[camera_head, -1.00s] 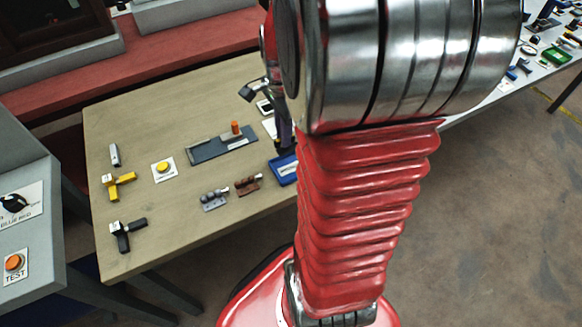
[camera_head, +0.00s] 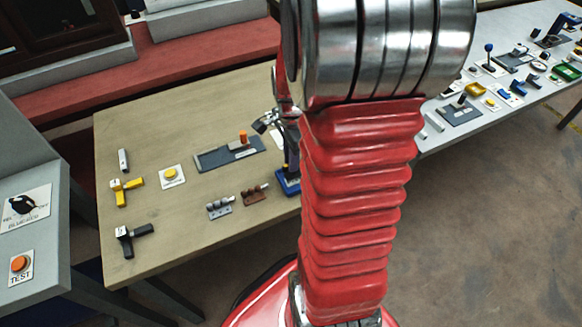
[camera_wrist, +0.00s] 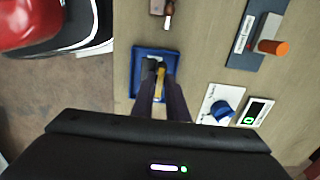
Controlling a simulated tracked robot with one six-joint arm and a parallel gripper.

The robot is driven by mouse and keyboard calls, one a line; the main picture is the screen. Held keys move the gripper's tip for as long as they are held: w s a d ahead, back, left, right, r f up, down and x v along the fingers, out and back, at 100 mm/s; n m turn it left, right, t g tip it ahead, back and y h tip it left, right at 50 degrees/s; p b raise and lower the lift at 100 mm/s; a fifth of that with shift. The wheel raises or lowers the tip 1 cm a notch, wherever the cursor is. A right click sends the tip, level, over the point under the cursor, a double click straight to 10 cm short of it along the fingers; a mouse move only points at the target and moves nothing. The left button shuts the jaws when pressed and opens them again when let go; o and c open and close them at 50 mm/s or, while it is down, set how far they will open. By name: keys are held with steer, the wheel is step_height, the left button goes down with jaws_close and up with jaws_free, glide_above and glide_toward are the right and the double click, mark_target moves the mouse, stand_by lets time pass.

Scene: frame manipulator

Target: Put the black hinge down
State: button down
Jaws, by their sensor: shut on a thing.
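My gripper (camera_wrist: 160,82) is shut over the blue tray, its two dark fingers pointing into the tray's outline in the wrist view. A small dark piece, which I take for the black hinge (camera_wrist: 149,64), shows at the fingertips. It is partly hidden, and whether it touches the tray floor cannot be told. A yellow patch shows between the fingers. The blue tray (camera_wrist: 137,58) sits near the table's edge; it also shows in the head view (camera_head: 290,188). There my gripper (camera_head: 288,152) is largely hidden behind my arm, and the hinge cannot be made out.
A grey hinge (camera_head: 219,208) and a brown hinge (camera_head: 255,195) lie left of the tray. A dark rail plate (camera_head: 229,154) with an orange peg stands behind them. A blue knob (camera_wrist: 222,110) and a small device (camera_wrist: 256,112) lie beside the tray.

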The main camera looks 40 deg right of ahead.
steer(key=shift+f, duration=1.85)
steer(key=shift+f, duration=0.1)
steer(key=c, duration=2)
jaws_free()
step_height(320, 180, up, 12)
steer(key=shift+r, duration=0.1)
steer(key=shift+a, duration=0.1)
